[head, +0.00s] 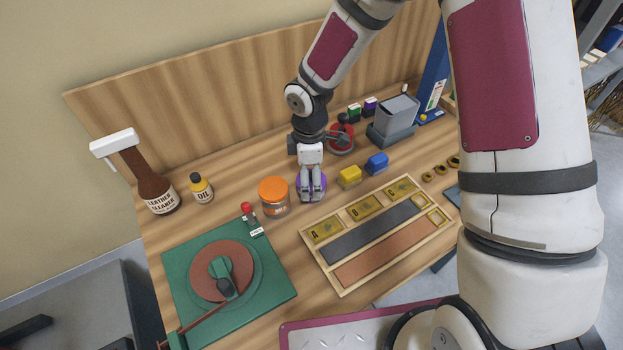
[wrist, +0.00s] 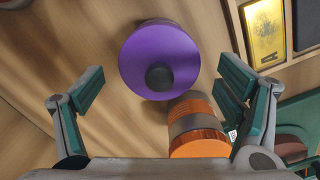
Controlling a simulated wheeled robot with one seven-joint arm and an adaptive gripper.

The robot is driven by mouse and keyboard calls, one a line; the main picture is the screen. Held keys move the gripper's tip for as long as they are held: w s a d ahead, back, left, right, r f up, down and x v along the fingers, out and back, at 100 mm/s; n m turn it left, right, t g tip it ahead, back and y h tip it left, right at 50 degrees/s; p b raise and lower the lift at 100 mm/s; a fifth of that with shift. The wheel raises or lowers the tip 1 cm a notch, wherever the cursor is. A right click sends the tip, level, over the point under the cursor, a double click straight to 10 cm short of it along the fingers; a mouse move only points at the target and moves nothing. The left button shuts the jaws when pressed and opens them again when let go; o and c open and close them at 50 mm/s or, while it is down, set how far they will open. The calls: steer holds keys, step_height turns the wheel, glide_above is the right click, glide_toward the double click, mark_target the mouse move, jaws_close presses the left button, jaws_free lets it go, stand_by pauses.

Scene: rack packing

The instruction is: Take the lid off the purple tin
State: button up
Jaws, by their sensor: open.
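The purple tin (head: 311,181) stands on the wooden bench, mostly hidden behind my gripper in the head view. In the wrist view its round purple lid (wrist: 140,52) with a dark knob (wrist: 159,77) shows from above, and the lid is on the tin. My gripper (head: 311,196) is over the tin in the head view. In the wrist view my gripper (wrist: 160,92) is open, with its fingers wide apart to the left and right of the lid. Nothing is between the pads in its grip.
An orange-lidded tin (head: 273,196) stands close left of the purple tin; it also shows in the wrist view (wrist: 199,143), near the right finger. A wooden tray (head: 343,287) lies in front. Yellow (head: 350,177) and blue (head: 377,163) blocks stand right. A green turntable board (head: 190,251) lies front left.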

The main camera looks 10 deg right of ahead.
steer(key=shift+c, duration=0.3)
steer(key=c, duration=1)
steer(key=shift+o, duration=0.2)
